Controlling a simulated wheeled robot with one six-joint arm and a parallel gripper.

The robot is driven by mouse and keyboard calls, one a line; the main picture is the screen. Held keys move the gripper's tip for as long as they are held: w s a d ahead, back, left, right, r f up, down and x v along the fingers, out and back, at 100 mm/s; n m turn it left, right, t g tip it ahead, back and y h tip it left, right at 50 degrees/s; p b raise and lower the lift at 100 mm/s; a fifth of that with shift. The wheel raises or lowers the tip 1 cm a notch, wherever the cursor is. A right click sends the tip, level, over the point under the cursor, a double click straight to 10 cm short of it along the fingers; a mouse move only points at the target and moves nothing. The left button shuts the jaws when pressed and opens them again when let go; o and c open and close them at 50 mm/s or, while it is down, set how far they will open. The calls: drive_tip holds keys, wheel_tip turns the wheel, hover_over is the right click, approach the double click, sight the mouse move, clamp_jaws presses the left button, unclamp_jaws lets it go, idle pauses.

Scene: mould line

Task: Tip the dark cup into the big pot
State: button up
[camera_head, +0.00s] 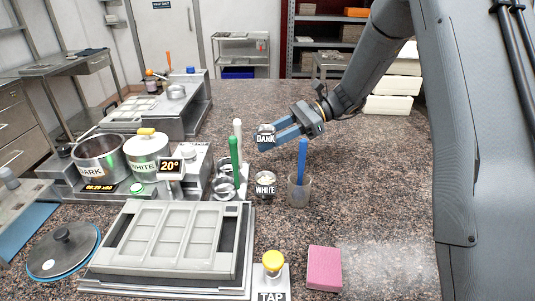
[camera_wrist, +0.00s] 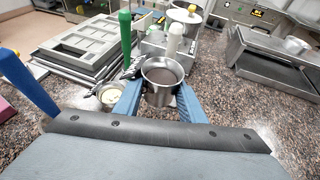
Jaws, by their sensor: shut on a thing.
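The dark cup (camera_head: 265,130), a small metal cup labelled DARK, is held between the jaws of my gripper (camera_head: 277,135) above the counter. In the wrist view the cup (camera_wrist: 162,91) looks upright and has brown liquid in it. My gripper (camera_wrist: 160,100) is shut on its sides. The big pot (camera_head: 101,167), an open steel pot labelled DARK, stands at the left in the head view, well apart from the cup. Its inside shows only partly.
A lidded pot labelled WHITE (camera_head: 147,157) stands beside the big pot. Upright green (camera_head: 234,158) and white handles stand between cup and pots. A grey mould (camera_head: 170,236) lies in front.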

drive_tip(key=shift+r+p, duration=1.8)
drive_tip(key=shift+r, duration=1.2)
drive_tip(key=shift+a, duration=0.1)
